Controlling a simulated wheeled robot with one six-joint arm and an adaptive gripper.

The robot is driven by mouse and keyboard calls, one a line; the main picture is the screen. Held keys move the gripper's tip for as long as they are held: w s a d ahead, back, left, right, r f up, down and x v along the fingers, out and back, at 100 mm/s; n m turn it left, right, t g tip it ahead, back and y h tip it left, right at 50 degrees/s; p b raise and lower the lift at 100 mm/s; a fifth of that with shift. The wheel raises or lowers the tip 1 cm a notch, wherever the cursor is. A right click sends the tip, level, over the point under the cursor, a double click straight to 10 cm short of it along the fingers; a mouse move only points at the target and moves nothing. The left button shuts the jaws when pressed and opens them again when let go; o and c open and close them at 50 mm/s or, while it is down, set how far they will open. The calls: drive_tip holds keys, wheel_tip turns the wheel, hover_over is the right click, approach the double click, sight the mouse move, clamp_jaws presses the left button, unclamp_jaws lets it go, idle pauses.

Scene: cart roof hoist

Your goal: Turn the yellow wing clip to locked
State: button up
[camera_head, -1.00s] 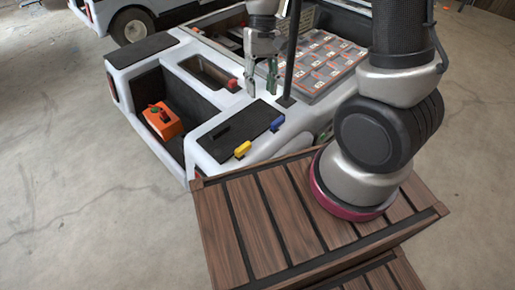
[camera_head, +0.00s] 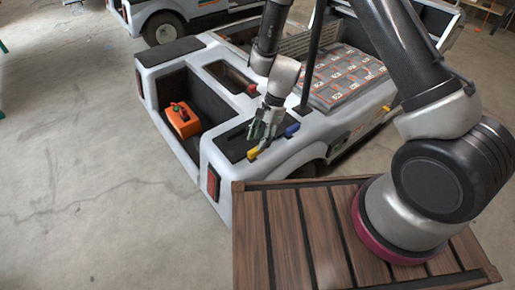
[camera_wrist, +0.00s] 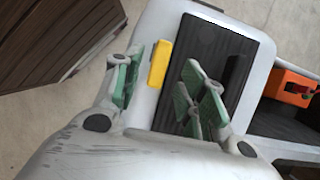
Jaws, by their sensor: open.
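The yellow wing clip (camera_head: 253,153) is at the edge of the black mat (camera_head: 233,140) on the white cart's rear deck. In the wrist view the yellow clip (camera_wrist: 160,63) lies between the lines of the two green fingers, closer to the left one. My gripper (camera_head: 262,132) is open, its green fingers pointing down just above the clip in the head view. In the wrist view my gripper (camera_wrist: 165,85) holds nothing, and the right finger is over the mat. Contact with the clip cannot be told.
A blue clip (camera_head: 292,130) is right of the yellow one. A dark post (camera_head: 312,60) rises close to my gripper. An orange box (camera_head: 182,120) stands in the cart's open recess. A gridded panel (camera_head: 345,78) lies behind. A wooden slatted platform (camera_head: 285,235) is in front.

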sight(256, 152)
drive_tip(key=shift+x, duration=2.4)
clamp_jaws()
